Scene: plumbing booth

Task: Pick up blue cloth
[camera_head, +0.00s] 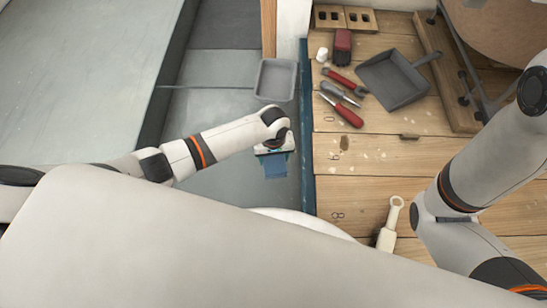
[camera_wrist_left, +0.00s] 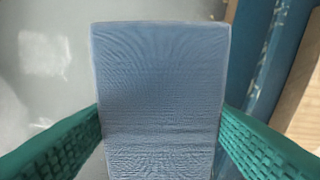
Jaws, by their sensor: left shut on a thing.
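The blue cloth (camera_head: 275,167) hangs at the end of my left gripper (camera_head: 273,152) in the head view, beside the dark blue edge of the wooden workbench. In the left wrist view the cloth (camera_wrist_left: 160,95) is a flat blue rectangle filling the middle. The green ribbed fingers of my left gripper (camera_wrist_left: 160,135) stand on either side of it, shut on it. The head view does not show clearly how high the cloth is above the grey surface. My right arm shows at the right of the head view, but its gripper is out of frame.
The wooden workbench (camera_head: 365,185) holds a grey dustpan (camera_head: 393,80), red-handled tools (camera_head: 343,112), a red block-like item (camera_head: 342,45) and a pale-handled tool (camera_head: 389,225). A grey tray (camera_head: 276,62) lies beyond my left gripper. The bench's blue edge (camera_head: 306,130) is close on the right.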

